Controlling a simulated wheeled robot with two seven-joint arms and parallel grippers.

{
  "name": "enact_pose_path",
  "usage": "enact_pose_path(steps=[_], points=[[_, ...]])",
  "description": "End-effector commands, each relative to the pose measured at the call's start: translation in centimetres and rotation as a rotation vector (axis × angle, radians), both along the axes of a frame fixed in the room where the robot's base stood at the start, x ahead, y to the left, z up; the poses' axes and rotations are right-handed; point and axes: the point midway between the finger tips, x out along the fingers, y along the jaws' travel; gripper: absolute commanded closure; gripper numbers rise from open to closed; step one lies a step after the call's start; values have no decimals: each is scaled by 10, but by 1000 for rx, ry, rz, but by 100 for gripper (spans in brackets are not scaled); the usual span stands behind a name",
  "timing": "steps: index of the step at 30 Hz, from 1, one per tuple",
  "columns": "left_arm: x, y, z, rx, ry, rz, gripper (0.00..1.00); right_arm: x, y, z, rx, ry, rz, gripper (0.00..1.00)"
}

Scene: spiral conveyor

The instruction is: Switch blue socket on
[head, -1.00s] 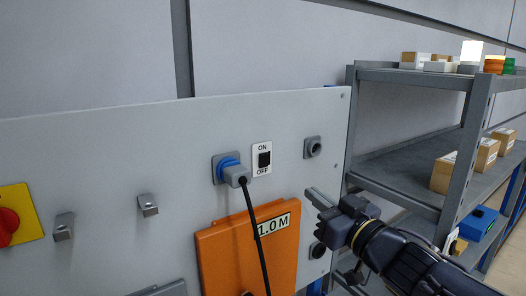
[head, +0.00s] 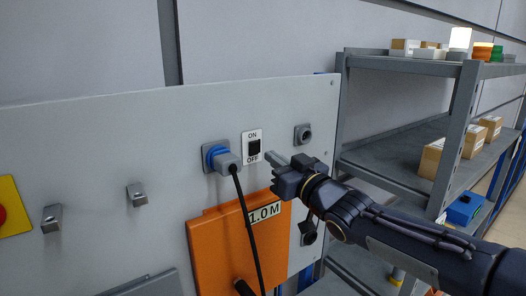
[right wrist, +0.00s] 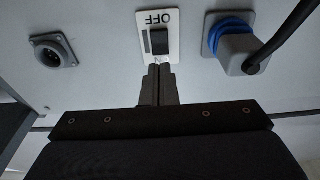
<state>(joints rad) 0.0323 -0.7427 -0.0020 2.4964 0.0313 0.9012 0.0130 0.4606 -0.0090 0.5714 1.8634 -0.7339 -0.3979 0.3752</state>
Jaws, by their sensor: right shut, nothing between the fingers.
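The blue socket (head: 212,153) is on the grey panel, with a grey plug (head: 229,162) and black cable in it. Just right of it is a white ON/OFF plate with a black rocker switch (head: 254,147). My right gripper (head: 268,157) is shut and empty, its tips just right of and below the switch in the head view. The blue socket (right wrist: 229,33) shows to the right there. My left gripper is not in view.
An orange box marked 1.0 M (head: 225,245) hangs below the socket. Another round connector (head: 303,134) is right of the switch. A red and yellow knob (head: 10,208) is at the far left. A grey shelf (head: 400,145) with boxes stands right of the panel.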

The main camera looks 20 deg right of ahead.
Motion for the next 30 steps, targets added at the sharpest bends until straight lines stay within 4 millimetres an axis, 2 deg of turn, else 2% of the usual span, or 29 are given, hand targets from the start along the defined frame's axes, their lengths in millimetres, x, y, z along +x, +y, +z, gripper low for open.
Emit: enact_pose_path(steps=[3,9,30], points=[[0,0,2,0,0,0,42,21,9,3,5,3,5,100],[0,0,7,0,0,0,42,40,16,7,2,2,3,100],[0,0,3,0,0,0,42,48,18,9,0,1,0,100]])
